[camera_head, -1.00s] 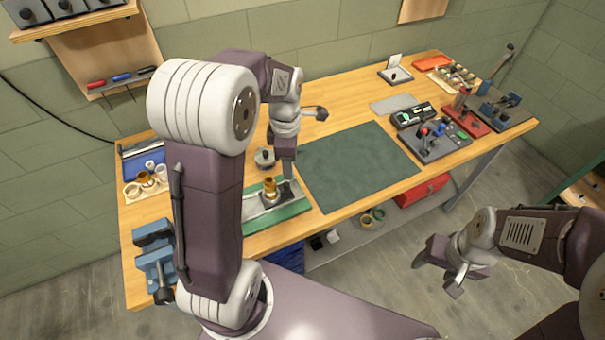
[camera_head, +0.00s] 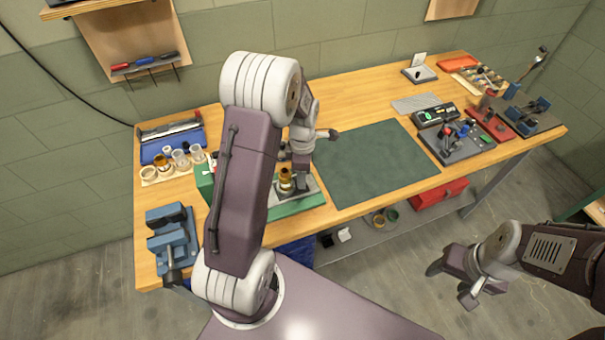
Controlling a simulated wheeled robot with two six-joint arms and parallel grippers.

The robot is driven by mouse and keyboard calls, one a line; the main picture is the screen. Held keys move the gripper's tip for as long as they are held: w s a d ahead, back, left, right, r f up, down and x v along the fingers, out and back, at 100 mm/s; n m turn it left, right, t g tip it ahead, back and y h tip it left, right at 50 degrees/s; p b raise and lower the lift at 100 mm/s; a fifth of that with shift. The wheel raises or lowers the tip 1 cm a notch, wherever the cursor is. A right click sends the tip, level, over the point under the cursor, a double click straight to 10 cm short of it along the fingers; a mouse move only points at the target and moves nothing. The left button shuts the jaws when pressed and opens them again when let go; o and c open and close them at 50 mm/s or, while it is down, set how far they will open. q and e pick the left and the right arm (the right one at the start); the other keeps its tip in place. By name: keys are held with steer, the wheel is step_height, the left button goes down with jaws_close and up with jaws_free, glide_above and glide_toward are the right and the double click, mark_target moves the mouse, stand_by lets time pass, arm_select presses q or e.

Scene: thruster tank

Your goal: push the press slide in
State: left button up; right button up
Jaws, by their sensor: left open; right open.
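The press stands at the table's front left. It has a green base (camera_head: 296,206) and a grey metal bed. A brass-coloured piece (camera_head: 286,181) stands upright on the bed. I cannot clearly make out the press slide, because my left arm covers much of the press. My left gripper (camera_head: 302,180) points down at the press, just right of the brass-coloured piece. It is open, with nothing seen between its fingers. Whether it touches the press, I cannot tell. My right gripper (camera_head: 456,286) is open and empty, off the table's front at the lower right.
A dark green mat (camera_head: 375,162) lies clear right of the press. A blue vise (camera_head: 172,240) is at the front left corner. Cups on a wooden holder (camera_head: 172,168) and a blue box (camera_head: 172,142) stand behind it. Devices (camera_head: 462,140) fill the right end.

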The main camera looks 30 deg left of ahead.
arm_select(q)
steer(key=shift+w+a+f, duration=0.1)
steer(key=shift+c, duration=0.9)
jaws_close()
steer(key=shift+w, duration=0.15)
